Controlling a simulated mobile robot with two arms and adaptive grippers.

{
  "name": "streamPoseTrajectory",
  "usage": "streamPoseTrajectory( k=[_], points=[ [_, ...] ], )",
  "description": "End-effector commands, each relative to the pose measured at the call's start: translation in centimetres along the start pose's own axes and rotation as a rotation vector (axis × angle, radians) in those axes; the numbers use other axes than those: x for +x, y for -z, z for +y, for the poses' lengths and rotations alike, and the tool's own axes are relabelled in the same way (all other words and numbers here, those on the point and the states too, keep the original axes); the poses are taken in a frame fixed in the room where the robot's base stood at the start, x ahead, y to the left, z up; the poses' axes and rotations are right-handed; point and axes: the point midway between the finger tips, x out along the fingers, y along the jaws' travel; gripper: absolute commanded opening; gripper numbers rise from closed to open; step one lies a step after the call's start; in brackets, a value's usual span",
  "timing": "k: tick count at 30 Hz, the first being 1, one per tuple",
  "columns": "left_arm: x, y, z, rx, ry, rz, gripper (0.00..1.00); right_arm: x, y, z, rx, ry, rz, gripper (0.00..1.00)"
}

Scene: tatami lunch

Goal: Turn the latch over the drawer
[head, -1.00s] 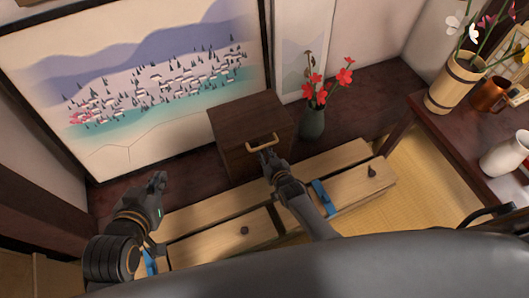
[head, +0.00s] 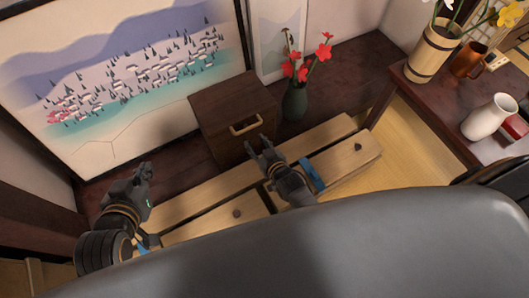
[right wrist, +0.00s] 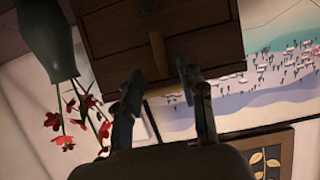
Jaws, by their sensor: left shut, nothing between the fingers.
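The dark wooden cabinet (head: 222,112) stands against the back wall, with a pale loop handle (head: 246,125) on its front. In the right wrist view, which is upside down, a brown bar that looks like the latch (right wrist: 158,52) lies upright across the seam of the cabinet front (right wrist: 200,35). My right gripper (head: 261,146) is open and empty, just in front of the cabinet and below the handle. Its fingers (right wrist: 158,85) are spread around the bar's line in the wrist view; contact cannot be told. My left gripper (head: 146,168) is shut and empty, left of the cabinet.
A green vase with red flowers (head: 295,102) stands close to the cabinet's right. A table (head: 440,108) at the right holds a wooden bucket (head: 432,52), a copper mug (head: 470,62) and a white jug (head: 489,118).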

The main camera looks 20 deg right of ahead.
Motion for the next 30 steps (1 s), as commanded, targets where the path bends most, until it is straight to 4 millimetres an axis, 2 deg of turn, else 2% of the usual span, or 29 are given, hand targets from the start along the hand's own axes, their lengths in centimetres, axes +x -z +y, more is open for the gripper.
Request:
streamPoseTrajectory(
  k=[1,6,12,30],
  points=[
    [0.0,0.0,0.0,0.0,0.0,0.0,0.0,-1.1,-0.2,0.0,0.0,0.0,-0.002,0.4],
    [0.0,0.0,0.0,0.0,0.0,0.0,0.0,-4.0,-0.1,-0.1,0.0,0.001,-0.002,0.4],
    [0.0,0.0,0.0,0.0,0.0,0.0,0.0,-6.0,-0.1,0.0,-0.001,0.001,-0.002,0.4],
    [0.0,0.0,0.0,0.0,0.0,-0.001,0.0,-6.4,0.0,0.0,0.0,0.0,-0.001,0.4]
  ],
)
